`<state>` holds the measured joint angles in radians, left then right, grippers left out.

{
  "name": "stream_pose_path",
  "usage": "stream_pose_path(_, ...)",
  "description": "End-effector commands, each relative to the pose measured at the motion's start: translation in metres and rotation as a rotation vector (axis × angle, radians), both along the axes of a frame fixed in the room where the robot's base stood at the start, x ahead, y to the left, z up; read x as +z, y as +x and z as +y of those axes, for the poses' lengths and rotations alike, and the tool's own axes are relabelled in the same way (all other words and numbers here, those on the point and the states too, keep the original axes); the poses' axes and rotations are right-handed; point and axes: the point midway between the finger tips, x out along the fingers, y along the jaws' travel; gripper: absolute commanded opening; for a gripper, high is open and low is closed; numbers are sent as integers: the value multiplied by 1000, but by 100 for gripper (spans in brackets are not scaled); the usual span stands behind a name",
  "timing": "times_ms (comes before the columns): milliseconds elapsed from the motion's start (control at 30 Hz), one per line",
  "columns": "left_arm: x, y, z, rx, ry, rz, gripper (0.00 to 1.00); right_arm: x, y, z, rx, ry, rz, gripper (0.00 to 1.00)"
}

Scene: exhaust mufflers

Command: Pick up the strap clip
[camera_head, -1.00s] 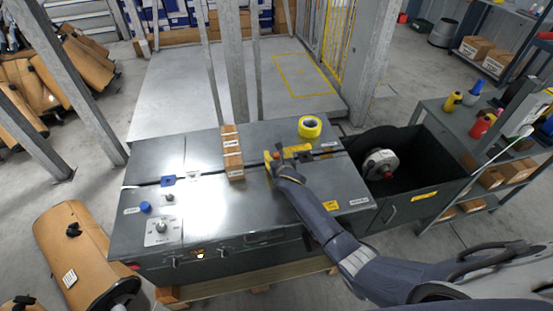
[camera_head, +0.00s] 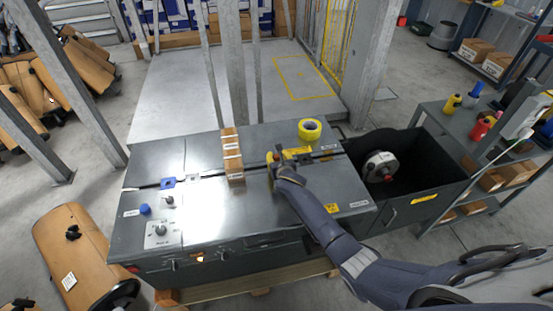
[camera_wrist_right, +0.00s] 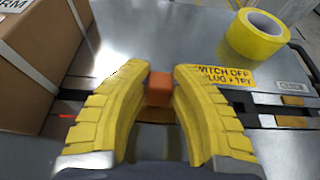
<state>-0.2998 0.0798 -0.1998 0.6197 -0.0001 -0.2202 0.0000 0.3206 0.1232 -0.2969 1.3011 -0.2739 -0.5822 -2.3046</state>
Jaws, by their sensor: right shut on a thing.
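A small orange block (camera_wrist_right: 160,89), seemingly the strap clip, sits between the yellow fingers of my right gripper (camera_wrist_right: 160,95) in the right wrist view. The fingers are shut on it. In the head view my right gripper (camera_head: 276,168) is low over the grey metal bench top (camera_head: 232,213), just right of the brown box. Its fingers and wrist hide most of the orange block there. I cannot tell whether the block is clear of the bench. My left gripper is not in view.
A brown box (camera_head: 232,155) stands close left of my gripper. A yellow tape roll (camera_head: 309,129) lies behind it to the right. A dark open bin (camera_head: 412,160) holds a round reel (camera_head: 380,166). A blue piece (camera_head: 168,183) lies on the bench's left.

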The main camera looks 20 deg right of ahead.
Motion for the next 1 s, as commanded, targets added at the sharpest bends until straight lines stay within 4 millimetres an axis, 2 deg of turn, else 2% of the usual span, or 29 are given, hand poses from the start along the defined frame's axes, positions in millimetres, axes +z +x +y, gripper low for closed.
stream_pose_path(167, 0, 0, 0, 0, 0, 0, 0, 24, 1, 0, 2, 0, -5, 0)
stream_pose_path(500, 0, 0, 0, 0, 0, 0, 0, 106, 1, 0, 2, -1, -7, 0)
stream_pose_path(700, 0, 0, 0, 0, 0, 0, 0, 147, 1, 1, 2, -1, -6, 0)
stream_pose_path(1000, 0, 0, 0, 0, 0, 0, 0, 184, 1, 1, 1, 0, -3, 0)
